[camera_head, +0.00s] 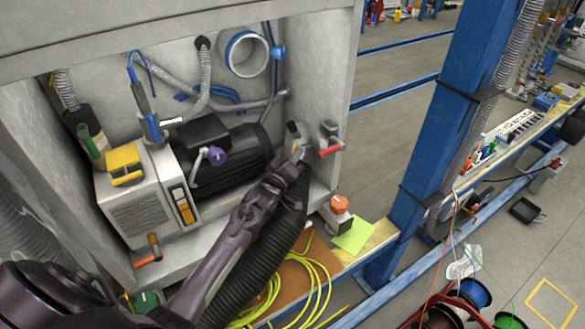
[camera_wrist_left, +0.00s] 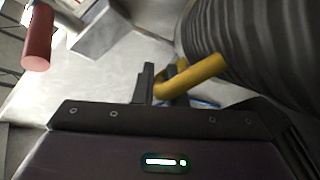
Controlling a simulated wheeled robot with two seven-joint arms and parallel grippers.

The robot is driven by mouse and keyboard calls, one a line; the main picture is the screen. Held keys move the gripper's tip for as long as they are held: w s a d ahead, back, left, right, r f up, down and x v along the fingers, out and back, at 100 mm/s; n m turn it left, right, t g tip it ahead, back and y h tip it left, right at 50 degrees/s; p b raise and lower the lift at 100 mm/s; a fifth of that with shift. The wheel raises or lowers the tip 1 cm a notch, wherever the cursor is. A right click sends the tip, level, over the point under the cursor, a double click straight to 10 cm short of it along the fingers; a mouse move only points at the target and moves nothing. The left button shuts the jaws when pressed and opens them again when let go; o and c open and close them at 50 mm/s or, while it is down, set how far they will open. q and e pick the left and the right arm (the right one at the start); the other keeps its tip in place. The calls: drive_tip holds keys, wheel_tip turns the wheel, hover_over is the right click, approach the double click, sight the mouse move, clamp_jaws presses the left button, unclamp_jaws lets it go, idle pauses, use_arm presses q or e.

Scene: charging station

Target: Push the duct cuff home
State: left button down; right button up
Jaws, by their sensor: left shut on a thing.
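A thick black corrugated duct (camera_head: 262,255) rises beside my left arm to the right front of the cabinet bay. It also fills the upper right of the left wrist view (camera_wrist_left: 255,50). A bent yellow handle (camera_wrist_left: 195,76) shows beside it, and my left gripper (camera_head: 297,152) is shut on this handle (camera_wrist_left: 152,88). The duct's upper end and cuff are largely hidden behind the gripper. A white round port (camera_head: 233,60) with a blue band opens on the bay's back wall, above and left of the gripper, apart from the duct. My right gripper is not in view.
A red-handled lever (camera_head: 330,150) stands just right of my gripper, by the bay's side wall. A black motor (camera_head: 235,160) with a purple knob (camera_head: 217,156) and a grey pump box (camera_head: 140,205) fill the left of the bay. Yellow cable (camera_head: 318,275) lies below.

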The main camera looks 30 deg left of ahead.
use_arm(q)
drive_tip(key=shift+w+a+r, duration=0.1)
drive_tip(key=shift+r, duration=0.15)
drive_tip(key=c, duration=1.7)
unclamp_jaws()
drive_tip(key=shift+o, duration=1.1)
drive_tip(key=shift+f, duration=0.1)
drive_tip(key=shift+w+f, duration=0.1)
drive_tip(key=shift+s+f, duration=0.1)
drive_tip(key=shift+s, duration=0.3)
drive_tip(key=s, duration=0.7)
drive_tip(key=shift+d, duration=0.2)
